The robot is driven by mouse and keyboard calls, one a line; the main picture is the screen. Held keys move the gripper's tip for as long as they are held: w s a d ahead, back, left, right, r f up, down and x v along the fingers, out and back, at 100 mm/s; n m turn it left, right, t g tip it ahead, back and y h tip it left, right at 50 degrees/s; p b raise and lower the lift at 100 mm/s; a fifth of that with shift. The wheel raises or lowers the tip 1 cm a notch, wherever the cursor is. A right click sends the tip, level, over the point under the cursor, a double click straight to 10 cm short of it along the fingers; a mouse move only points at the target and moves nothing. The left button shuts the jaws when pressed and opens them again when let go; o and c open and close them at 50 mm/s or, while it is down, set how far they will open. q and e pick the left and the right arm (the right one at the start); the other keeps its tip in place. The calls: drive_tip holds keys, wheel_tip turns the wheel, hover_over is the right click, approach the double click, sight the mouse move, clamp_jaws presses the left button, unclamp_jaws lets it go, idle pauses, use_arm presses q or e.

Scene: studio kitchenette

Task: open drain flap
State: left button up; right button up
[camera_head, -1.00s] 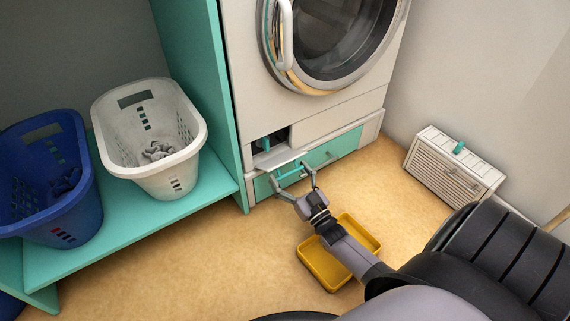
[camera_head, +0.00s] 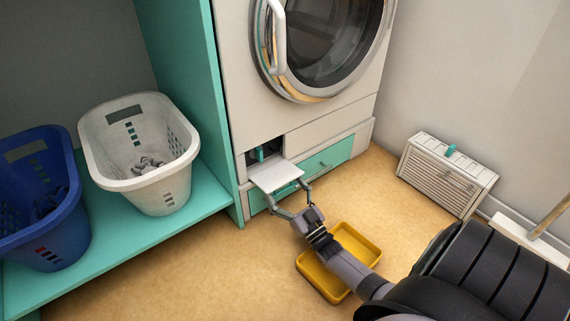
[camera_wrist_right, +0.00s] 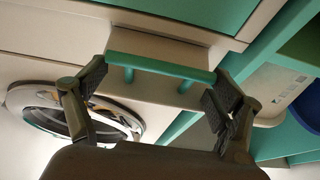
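The drain flap (camera_head: 277,176) is a pale panel low on the front of the white washing machine (camera_head: 330,118). In the right wrist view the flap's teal bar handle (camera_wrist_right: 160,67) lies between the fingers of my right gripper (camera_wrist_right: 160,80). The fingertips appear to press on the two ends of the bar. In the head view my right gripper (camera_head: 291,201) is at the flap's outer edge. My left gripper is out of view.
A yellow tray (camera_head: 309,268) lies on the floor under my right arm. A white basket (camera_head: 150,190) and a blue basket (camera_head: 45,235) stand on the teal shelf at left. A slatted white box (camera_head: 440,178) stands by the right wall.

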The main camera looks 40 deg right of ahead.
drive_tip(key=shift+o, duration=1.2)
drive_tip(key=shift+r, duration=0.25)
